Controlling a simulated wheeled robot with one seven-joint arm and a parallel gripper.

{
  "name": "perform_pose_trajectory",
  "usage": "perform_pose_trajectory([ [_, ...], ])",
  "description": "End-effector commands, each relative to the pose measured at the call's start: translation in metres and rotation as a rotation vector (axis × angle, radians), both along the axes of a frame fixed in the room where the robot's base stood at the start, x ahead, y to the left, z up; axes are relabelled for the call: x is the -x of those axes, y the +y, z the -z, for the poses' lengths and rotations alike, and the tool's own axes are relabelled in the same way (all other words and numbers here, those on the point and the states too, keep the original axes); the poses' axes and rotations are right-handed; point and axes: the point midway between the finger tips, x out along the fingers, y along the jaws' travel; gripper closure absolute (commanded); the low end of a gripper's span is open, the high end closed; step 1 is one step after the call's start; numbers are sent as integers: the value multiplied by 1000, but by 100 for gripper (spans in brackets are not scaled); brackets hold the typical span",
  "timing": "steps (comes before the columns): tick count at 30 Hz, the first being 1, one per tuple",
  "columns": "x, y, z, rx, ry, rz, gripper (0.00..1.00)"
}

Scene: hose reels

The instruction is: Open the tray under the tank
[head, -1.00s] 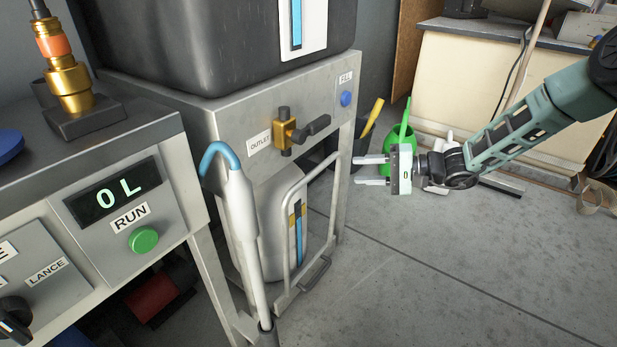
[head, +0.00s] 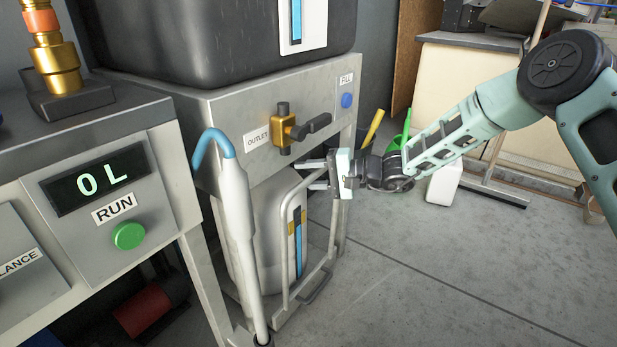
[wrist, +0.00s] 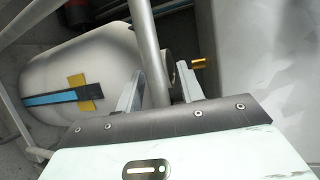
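Below the black tank (head: 190,50), a pale rounded container (head: 262,225) stands within a tubular metal frame (head: 286,255) low under the bench panel. I take this frame to belong to the tray; the tray's base is mostly hidden. My gripper (head: 309,175) is level with the top of the frame, at its right side. In the wrist view, the two fingers (wrist: 160,88) are open with a grey bar (wrist: 146,45) running between them. The container (wrist: 85,60) lies left of the fingers.
The outlet valve (head: 285,130) with its dark lever sits just above my gripper. A blue-topped lance (head: 233,200) stands left of the frame. A console (head: 110,220) reads 0 L. A white jug (head: 443,184) stands behind my arm; the floor in front is clear.

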Motion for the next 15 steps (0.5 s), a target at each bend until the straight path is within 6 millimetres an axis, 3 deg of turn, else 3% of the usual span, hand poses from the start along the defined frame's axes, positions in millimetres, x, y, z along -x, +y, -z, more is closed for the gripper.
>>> perform_pose_trajectory([
  [4,0,0,0,0,0,0,65],
  [8,0,0,0,0,0,0,100],
  [15,1,-2,0,0,-1,0,100],
])
